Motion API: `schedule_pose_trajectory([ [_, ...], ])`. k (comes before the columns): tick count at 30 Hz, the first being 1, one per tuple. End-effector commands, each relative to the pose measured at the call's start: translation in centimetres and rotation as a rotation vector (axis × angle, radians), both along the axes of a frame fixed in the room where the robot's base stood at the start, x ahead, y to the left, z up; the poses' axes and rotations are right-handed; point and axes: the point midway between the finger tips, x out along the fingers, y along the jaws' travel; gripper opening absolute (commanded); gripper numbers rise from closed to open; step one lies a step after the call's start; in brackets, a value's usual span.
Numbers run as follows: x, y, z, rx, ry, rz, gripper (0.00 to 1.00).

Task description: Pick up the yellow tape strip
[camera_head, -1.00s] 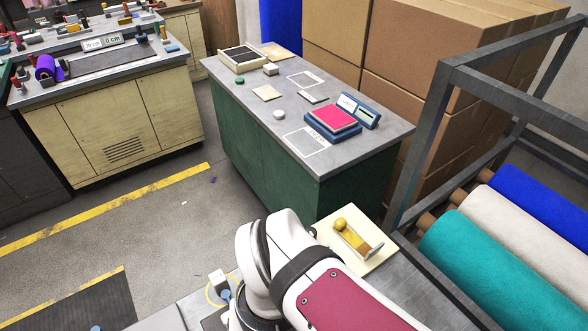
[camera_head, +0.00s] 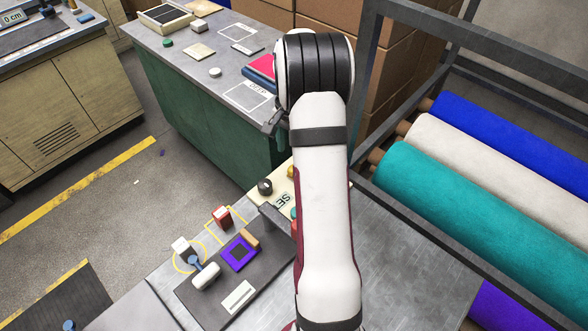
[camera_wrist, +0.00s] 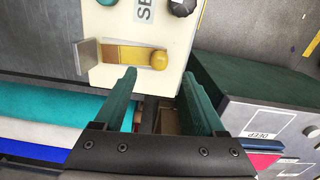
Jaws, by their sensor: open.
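No loose yellow tape strip is plain to see. In the wrist view a flat amber-yellow strip (camera_wrist: 118,54) lies on a cream board (camera_wrist: 175,20), between an upright grey plate and a yellow knob (camera_wrist: 158,60); I cannot tell whether it is tape. My gripper (camera_wrist: 159,74) has two green fingers, apart and empty, their tips close to the board's edge by the knob. In the head view my arm hides the gripper and most of the board. Yellow stripes also mark the floor (camera_head: 85,192).
A rack with felt rolls (camera_head: 455,205) stands at the right. A green cabinet (camera_head: 205,125) stands beyond.

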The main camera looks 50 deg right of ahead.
Motion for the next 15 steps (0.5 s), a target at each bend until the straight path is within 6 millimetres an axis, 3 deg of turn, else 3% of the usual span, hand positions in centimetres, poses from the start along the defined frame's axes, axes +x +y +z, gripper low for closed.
schedule_pose_trajectory([
  [9,-0.1,0.1,-5.3,0.002,0.000,0.001,0.72],
  [15,0.0,0.1,-6.4,-0.001,-0.003,0.001,0.72],
])
